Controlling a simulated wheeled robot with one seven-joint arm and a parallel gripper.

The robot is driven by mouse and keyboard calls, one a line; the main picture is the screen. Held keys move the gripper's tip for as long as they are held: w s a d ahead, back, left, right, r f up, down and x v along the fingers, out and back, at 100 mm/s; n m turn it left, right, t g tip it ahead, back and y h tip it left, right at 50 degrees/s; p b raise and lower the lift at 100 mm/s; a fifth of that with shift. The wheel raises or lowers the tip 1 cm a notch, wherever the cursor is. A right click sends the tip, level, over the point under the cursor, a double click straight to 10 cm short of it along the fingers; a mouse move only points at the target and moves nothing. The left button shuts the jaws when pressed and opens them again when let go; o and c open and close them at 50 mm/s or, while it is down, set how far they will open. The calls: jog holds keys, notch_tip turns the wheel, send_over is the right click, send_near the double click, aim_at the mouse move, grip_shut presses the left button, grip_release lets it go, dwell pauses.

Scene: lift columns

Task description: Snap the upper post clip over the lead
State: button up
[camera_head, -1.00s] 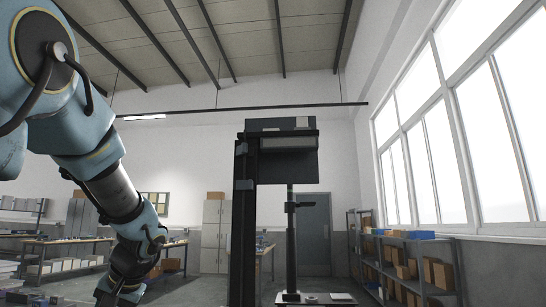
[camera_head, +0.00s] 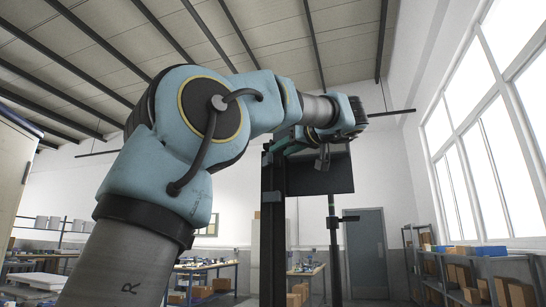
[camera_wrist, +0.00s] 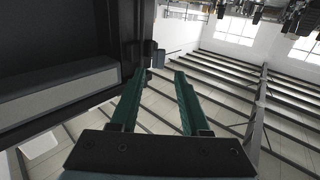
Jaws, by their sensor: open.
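A black upright post (camera_head: 272,235) stands near the middle of the head view, with a dark box-like carriage (camera_head: 330,176) at its top right. My gripper (camera_head: 279,146) is at the post's top and hides part of it. In the wrist view my gripper (camera_wrist: 160,74) shows two green fingers, apart and with nothing between them. A small grey block (camera_wrist: 158,57), possibly the upper post clip, is just beyond the left fingertip, beside a dark surface. I cannot tell whether they touch. I cannot make out the lead. A bluish lower clip (camera_head: 273,197) seems to sit further down the post.
A grey panel (camera_wrist: 60,95) and dark structure fill the left of the wrist view, close to the left finger. A thinner column (camera_head: 334,250) stands behind the post. Shelving with boxes (camera_head: 465,275) runs along the right wall. Open air lies right of the fingers.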

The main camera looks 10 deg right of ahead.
aim_at(270, 156)
jog(key=p+x, duration=0.2)
jog(key=x, duration=0.5)
jog(key=shift+w+a, duration=0.1)
jog(key=shift+w, duration=0.2)
jog(key=shift+c, duration=0.2)
